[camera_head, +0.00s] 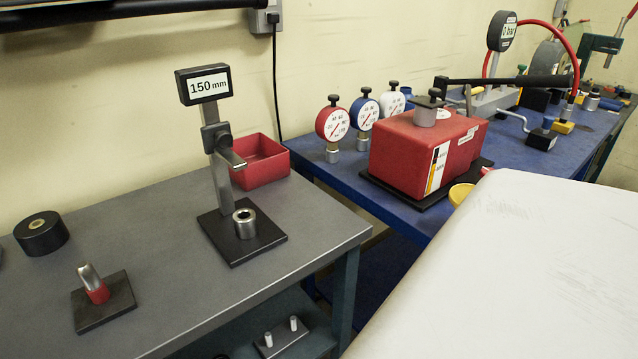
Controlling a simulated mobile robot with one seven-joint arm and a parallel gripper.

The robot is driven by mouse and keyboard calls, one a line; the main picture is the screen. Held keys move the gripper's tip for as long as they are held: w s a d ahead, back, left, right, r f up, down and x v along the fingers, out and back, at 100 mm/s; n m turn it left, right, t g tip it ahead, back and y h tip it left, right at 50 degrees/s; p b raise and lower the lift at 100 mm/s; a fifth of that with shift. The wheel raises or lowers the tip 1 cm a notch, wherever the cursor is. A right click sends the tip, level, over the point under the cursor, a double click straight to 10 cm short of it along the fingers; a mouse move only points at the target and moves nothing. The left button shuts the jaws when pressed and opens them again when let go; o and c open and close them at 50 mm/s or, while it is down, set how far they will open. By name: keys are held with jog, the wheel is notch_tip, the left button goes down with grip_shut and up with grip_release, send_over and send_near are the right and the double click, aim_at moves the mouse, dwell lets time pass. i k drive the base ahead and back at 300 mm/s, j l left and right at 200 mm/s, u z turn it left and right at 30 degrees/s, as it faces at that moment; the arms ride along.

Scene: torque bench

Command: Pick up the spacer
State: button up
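A short metal cylinder with a hole in its top, which looks like the spacer (244,224), stands upright on the black base plate (266,243) of a height gauge (215,150). The gauge's display reads 150 mm. Its measuring arm (231,157) is above the spacer, with a clear gap between them. The gauge stands on the grey bench near its right end. My gripper is not in view.
A red open bin (262,161) sits behind the gauge. A black roller (41,234) and a tilted metal pin with a red collar (93,283) are to the left. A blue bench (368,194) on the right holds dial gauges and a red box (420,150). Grey bench space is clear in front.

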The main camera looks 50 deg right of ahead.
aim_at(245, 221)
jog(key=j+z, duration=0.1)
jog(key=z, duration=1.25)
jog(key=k+j, duration=0.15)
jog(key=j, duration=0.25)
jog(key=k+j+z, duration=0.15)
jog(key=j, duration=0.2)
jog(key=i+j, duration=0.2)
jog(key=k, duration=0.4)
jog(key=i+l+u, duration=0.2)
jog(key=i+u, duration=0.2)
jog(key=u, duration=2.65)
jog(key=j, duration=0.1)
